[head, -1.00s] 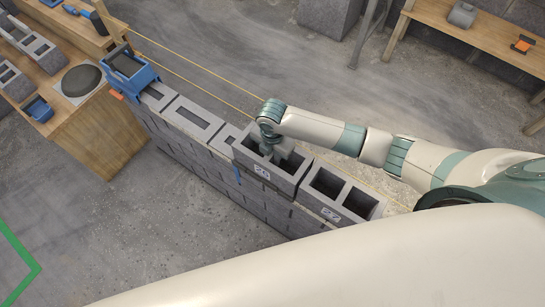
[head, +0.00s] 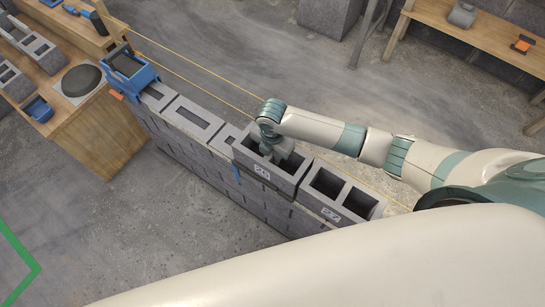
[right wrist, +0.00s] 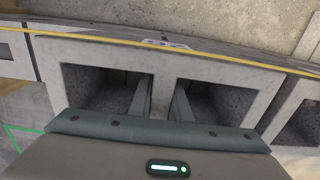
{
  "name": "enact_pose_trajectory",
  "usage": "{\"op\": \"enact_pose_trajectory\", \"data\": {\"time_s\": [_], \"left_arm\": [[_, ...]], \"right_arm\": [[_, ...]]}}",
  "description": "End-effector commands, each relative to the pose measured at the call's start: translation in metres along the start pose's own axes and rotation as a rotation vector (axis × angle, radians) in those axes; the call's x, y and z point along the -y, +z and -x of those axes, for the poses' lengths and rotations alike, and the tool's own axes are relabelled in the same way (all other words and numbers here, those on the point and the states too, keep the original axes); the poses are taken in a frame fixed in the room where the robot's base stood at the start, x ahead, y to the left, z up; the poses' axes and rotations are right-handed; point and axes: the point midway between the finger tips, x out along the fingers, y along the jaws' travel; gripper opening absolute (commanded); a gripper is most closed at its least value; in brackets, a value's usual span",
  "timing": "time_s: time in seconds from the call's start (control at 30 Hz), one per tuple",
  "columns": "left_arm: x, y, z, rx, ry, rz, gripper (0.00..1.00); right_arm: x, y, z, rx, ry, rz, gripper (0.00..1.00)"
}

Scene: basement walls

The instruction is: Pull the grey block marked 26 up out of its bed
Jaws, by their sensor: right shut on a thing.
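The grey block marked 26 (head: 262,171) is a hollow two-cell block in the top row of the wall (head: 190,180). It also fills the middle of the right wrist view (right wrist: 225,72). Its top stands above the blocks beside it, and a dark band shows under its front face. My right gripper (head: 276,155) reaches down into it from above. In the right wrist view, the two fingers (right wrist: 158,103) stand in the two cells, shut on the web between them. The fingertips are hidden inside the cells. My left gripper is not in view.
Another marked hollow block (head: 328,205) stands close on the right. A yellow string (head: 200,88) runs along the wall's far side. A blue tool (head: 130,70) sits on the wall's left end, near a wooden bench (head: 95,135).

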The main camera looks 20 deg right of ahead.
Motion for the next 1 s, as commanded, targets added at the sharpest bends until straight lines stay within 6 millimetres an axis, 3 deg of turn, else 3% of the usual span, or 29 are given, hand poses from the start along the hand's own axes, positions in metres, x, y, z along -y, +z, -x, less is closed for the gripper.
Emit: {"op": "enact_pose_trajectory", "data": {"time_s": [1.0], "left_arm": [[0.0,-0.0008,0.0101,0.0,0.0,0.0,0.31]], "right_arm": [[-0.0013,0.001,0.01,0.001,0.002,0.0,0.0]]}}
